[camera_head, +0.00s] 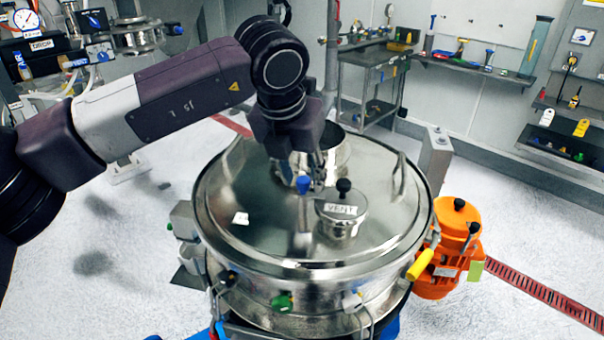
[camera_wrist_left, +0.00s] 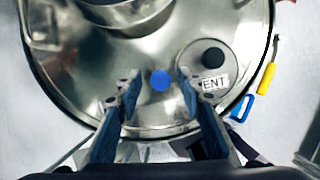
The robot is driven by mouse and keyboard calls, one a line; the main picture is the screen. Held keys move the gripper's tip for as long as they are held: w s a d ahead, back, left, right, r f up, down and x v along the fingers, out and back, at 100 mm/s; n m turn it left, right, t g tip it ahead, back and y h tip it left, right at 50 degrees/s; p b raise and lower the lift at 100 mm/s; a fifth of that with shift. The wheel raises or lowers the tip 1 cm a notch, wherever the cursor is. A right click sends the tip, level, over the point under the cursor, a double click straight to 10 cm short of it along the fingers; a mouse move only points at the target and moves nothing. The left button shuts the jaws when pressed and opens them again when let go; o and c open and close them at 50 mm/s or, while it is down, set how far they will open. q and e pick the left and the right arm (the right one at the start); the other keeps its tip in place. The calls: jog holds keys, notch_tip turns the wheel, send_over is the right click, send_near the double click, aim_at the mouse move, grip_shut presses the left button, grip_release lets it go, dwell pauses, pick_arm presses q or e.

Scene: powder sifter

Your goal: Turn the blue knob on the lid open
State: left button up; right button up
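The blue knob (camera_head: 304,184) stands on the shiny steel lid (camera_head: 270,238) of the round sifter, left of the VENT cap. In the left wrist view the knob (camera_wrist_left: 161,80) lies between the fingertips of my left gripper (camera_wrist_left: 160,90), with a gap on each side. My left gripper (camera_head: 305,175) is open and comes down from above at the knob. In the head view the fingers partly hide what is behind the knob. My right gripper is not in view.
The VENT cap (camera_head: 340,217) with its black knob stands close right of the blue knob. A lid handle (camera_head: 398,172) rises at the right rim. An orange motor (camera_head: 446,270) and a yellow handle (camera_head: 420,264) are at the right side. A steel cart (camera_head: 372,85) stands behind.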

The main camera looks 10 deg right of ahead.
pick_arm(q)
grip_shut()
